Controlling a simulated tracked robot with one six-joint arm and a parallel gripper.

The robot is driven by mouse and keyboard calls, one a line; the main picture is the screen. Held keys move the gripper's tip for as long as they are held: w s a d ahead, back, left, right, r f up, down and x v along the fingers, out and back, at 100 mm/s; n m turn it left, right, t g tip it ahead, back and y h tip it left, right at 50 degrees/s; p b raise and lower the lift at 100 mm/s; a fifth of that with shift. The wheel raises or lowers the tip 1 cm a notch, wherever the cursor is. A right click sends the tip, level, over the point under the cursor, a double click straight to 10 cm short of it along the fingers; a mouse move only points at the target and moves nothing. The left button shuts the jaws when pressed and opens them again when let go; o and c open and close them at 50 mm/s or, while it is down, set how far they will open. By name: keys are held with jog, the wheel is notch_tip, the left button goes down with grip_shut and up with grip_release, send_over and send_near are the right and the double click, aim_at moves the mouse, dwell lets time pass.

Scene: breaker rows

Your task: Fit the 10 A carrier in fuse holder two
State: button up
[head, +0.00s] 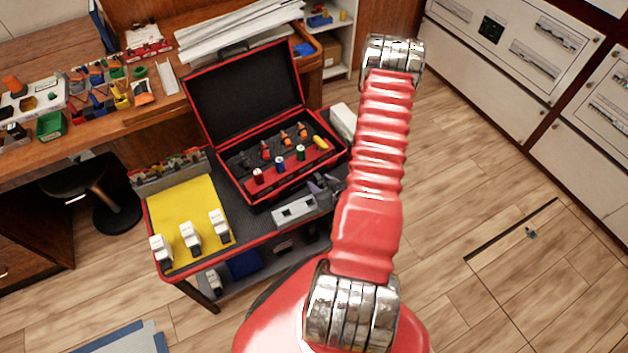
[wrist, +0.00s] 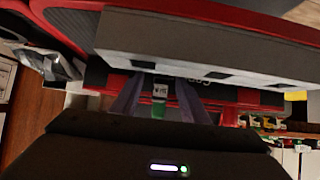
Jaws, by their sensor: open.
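Three white carriers (head: 190,238) with dark fronts stand on the yellow mat at the cart's left; their ratings are too small to read. A grey fuse holder block (head: 293,211) with dark openings lies right of them; it fills the top of the wrist view (wrist: 200,48). My gripper (head: 322,187) is at the block's right end, partly hidden by my arm. In the wrist view my gripper (wrist: 160,84) has its fingers apart.
An open red toolbox (head: 222,160) with a black lid and several coloured-handled tools stands behind the block. A cluttered wooden bench (head: 120,112) is at the left.

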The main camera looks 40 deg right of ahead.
jog(key=shift+w, duration=0.1)
jog(key=shift+c, duration=0.2)
grip_shut()
dwell(0.5)
